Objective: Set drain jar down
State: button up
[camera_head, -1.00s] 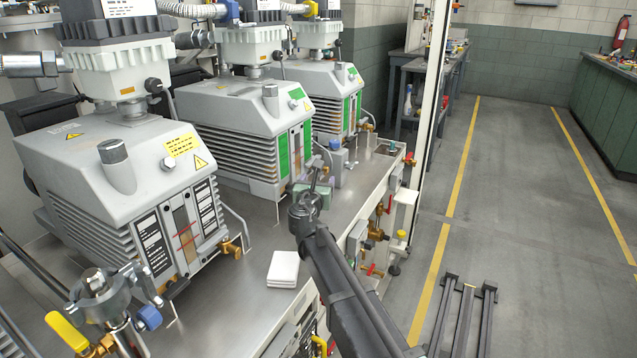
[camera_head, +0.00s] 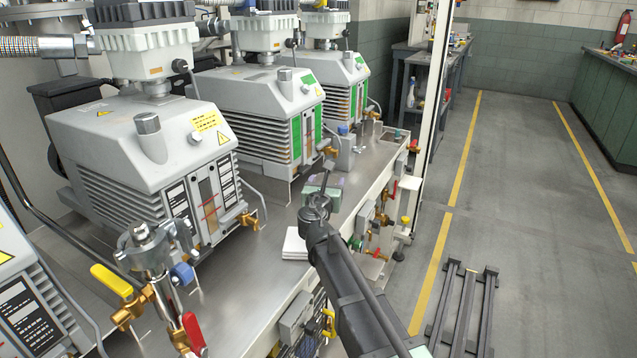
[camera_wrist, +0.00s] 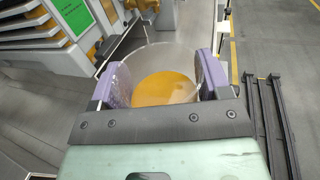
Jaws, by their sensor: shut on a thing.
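In the wrist view a clear round jar (camera_wrist: 165,88) with amber liquid in it sits between the two purple finger pads of my gripper (camera_wrist: 163,72). The pads press on opposite sides of the jar, so my gripper is shut on it. In the head view my gripper (camera_head: 323,186) is over the front edge area of the steel bench top (camera_head: 262,262), just beyond a white folded pad (camera_head: 295,244). The jar is not clearly visible there. I cannot tell whether its base touches the bench.
A grey vacuum pump (camera_head: 150,140) stands left of my gripper, with a brass drain tap (camera_head: 248,221) near the bench. More pumps (camera_head: 245,105) stand behind. A clamp fitting with yellow and red handles (camera_head: 150,255) is at front left. Bare steel lies around the white pad.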

jog(key=shift+w+d, duration=0.1)
jog(key=shift+w, duration=0.1)
jog(key=shift+f, duration=0.2)
notch_tip(320, 180, down, 4)
jog(key=b, duration=0.5)
jog(key=shift+f, duration=0.25)
jog(key=shift+f+b, duration=0.7)
jog(key=shift+f, duration=0.05)
jog(key=shift+f+b, duration=0.3)
jog(key=o, duration=1.2)
jog(key=shift+r, duration=0.1)
